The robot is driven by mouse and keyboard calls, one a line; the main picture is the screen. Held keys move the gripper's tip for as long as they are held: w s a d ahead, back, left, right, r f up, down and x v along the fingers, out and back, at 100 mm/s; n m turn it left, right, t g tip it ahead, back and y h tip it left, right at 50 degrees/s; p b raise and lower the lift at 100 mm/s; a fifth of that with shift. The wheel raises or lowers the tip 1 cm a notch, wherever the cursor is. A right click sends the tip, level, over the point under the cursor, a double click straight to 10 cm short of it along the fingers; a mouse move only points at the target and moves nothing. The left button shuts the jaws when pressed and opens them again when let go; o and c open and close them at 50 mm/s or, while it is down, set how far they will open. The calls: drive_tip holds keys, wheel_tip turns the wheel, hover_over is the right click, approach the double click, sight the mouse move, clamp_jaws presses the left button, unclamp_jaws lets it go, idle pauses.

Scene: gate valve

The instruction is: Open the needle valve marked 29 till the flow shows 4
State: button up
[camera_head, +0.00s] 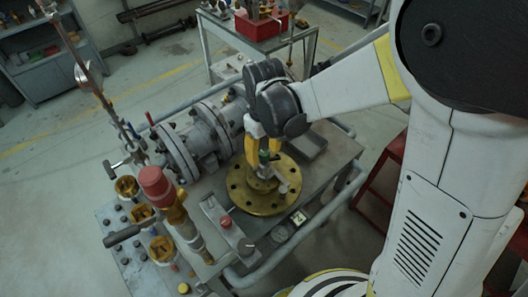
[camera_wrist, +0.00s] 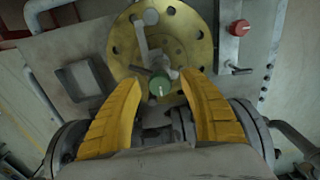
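A small valve with a green round knob (camera_wrist: 159,85) stands at the brass flange (camera_wrist: 190,45). In the head view the green knob (camera_head: 264,157) shows just below my fingers, above the brass flange (camera_head: 245,200). My gripper (camera_head: 263,143) reaches down from above with its yellow fingers spread. In the wrist view my gripper (camera_wrist: 161,82) is open, with the green knob between the fingertips and a gap on each side. I cannot read the number 29 anywhere. A round dial (camera_head: 280,233) and a white plate (camera_head: 298,216) sit at the bench's front edge, too small to read.
A red knob (camera_head: 226,222) sits on a grey block left of the flange. A tall red-capped valve (camera_head: 157,186) and several yellow fittings stand further left. A large grey flanged pipe (camera_head: 195,140) lies behind. A pipe rail runs along the bench edge.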

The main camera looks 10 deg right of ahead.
sight(264, 153)
wheel_tip(264, 153, up, 12)
idle(0.6)
drive_tip(key=s+d+f+m+t+b, duration=0.1)
drive_tip(key=s+d+m+t+b, duration=0.2)
drive_tip(key=s+d+m+t, duration=0.4)
drive_tip(key=s+d, duration=0.3)
drive_tip(key=d, duration=0.3)
drive_tip(key=shift+s+d+b, duration=0.25)
drive_tip(key=shift+s+b, duration=0.15)
